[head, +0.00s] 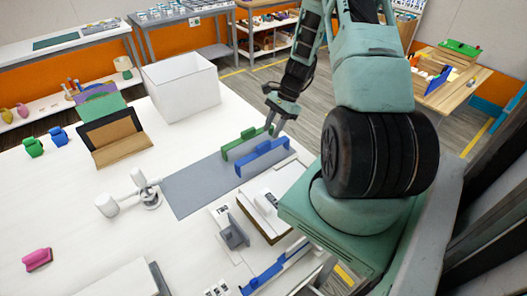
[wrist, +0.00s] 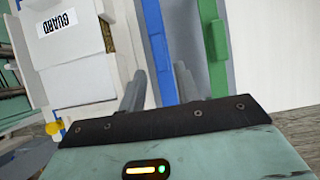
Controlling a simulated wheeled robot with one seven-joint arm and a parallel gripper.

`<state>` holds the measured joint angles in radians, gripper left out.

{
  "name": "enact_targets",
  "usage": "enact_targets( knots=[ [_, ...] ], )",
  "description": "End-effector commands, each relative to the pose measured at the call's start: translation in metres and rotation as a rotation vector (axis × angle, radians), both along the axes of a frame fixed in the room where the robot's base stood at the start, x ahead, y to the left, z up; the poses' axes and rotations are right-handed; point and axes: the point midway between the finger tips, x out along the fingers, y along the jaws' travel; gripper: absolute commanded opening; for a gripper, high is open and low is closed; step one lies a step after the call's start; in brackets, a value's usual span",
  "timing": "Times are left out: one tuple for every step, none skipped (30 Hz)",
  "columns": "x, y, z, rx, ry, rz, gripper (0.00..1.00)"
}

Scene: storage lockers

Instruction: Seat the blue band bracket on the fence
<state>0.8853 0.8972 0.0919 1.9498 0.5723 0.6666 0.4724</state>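A long blue bracket (head: 262,158) stands on the grey mat beside a similar green bracket (head: 238,148). In the wrist view the blue bracket (wrist: 157,45) runs away from me, with the green one (wrist: 215,45) to its right. My gripper (head: 274,127) is open and empty, over the right ends of the two brackets. In the wrist view its fingers (wrist: 160,88) are apart, with the blue strip showing between them; I see no contact. A blue and grey rail (head: 275,272) lies at the near edge; I cannot tell whether it is the fence.
A white box labelled GUARD (wrist: 75,60) stands left of the blue bracket in the wrist view. A grey upright fixture (head: 232,234), a white jointed fitting (head: 140,190), a white bin (head: 181,87) and a brown-black stand (head: 115,140) are on the table. The grey mat's left part is clear.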

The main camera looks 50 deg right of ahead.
Motion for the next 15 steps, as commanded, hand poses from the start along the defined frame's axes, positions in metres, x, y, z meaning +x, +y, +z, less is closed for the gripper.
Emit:
enact_targets(
  knots=[
    [0.001,0.004,-0.012,0.0,0.001,0.0,0.33],
    [0.001,0.006,-0.016,0.0,0.001,0.0,0.33],
    [0.002,0.008,-0.021,0.001,0.001,0.0,0.33],
    [0.002,0.011,-0.024,0.001,0.001,0.0,0.33],
    [0.003,0.013,-0.027,0.001,0.001,0.001,0.33],
    [0.003,0.015,-0.031,0.001,0.001,0.001,0.33],
    [0.004,0.017,-0.034,0.0,0.001,0.002,0.33],
    [0.004,0.018,-0.036,0.0,0.001,0.003,0.33],
    [0.005,0.02,-0.039,0.0,0.001,0.003,0.33],
    [0.005,0.021,-0.041,0.0,0.001,0.003,0.33],
    [0.005,0.022,-0.043,0.0,0.001,0.003,0.33],
    [0.006,0.023,-0.045,0.0,0.0,0.002,0.33],
    [0.006,0.024,-0.046,0.0,0.0,0.002,0.33],
    [0.006,0.025,-0.047,0.0,0.0,0.002,0.33],
    [0.006,0.025,-0.048,0.0,-0.001,0.002,0.33]
  ],
)
